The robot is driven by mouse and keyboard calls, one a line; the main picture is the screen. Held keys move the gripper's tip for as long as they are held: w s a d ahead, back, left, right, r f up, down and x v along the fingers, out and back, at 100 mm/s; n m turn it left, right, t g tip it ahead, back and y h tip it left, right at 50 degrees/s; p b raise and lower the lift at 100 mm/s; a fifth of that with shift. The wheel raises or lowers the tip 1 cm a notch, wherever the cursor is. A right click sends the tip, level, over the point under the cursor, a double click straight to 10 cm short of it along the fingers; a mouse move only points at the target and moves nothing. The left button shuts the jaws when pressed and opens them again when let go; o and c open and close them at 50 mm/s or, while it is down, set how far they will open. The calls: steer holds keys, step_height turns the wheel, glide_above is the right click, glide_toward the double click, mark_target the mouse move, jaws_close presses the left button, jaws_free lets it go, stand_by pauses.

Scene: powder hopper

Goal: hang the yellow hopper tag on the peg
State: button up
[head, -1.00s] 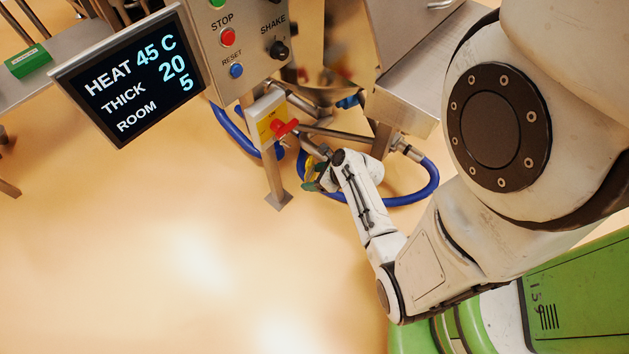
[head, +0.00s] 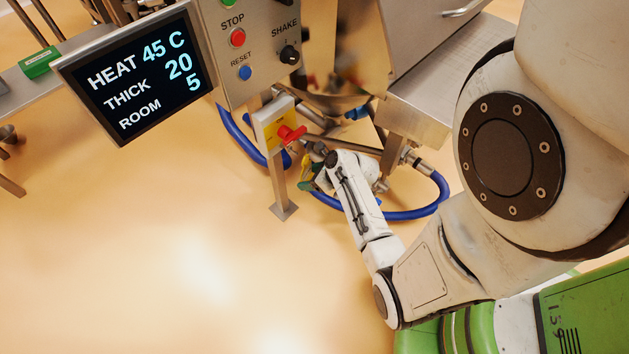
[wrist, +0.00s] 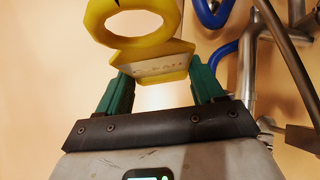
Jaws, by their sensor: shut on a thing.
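The yellow tag, with a large open ring (wrist: 135,40) and a flat plate with small, unreadable marks (wrist: 155,68), fills the top middle of the wrist view. My gripper (wrist: 162,75) is shut on the tag's plate between its two green fingers. The ring stands beyond the fingertips and its top is cut off by the frame edge. In the head view my gripper (head: 312,182) is low beside the metal post, mostly hidden by my own wrist. I cannot make out the tag clearly there. I cannot pick out the peg in either view.
The control panel (head: 240,80) and display (head: 140,75) stand above left. Open floor (head: 180,260) lies left.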

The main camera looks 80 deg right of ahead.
steer(key=w+d, duration=0.1)
steer(key=w+b, duration=0.1)
steer(key=w, duration=0.1)
steer(key=w+d+f+b, duration=0.1)
steer(key=shift+w+d, duration=0.3)
steer(key=shift+d, duration=0.05)
stand_by(0.4)
stand_by(0.6)
steer(key=o, duration=1.4)
steer(key=p+v, duration=0.4)
steer(key=v, duration=0.6)
steer(key=shift+s+a+r, duration=0.1)
steer(key=shift+s+r, duration=0.1)
steer(key=shift+s, duration=0.1)
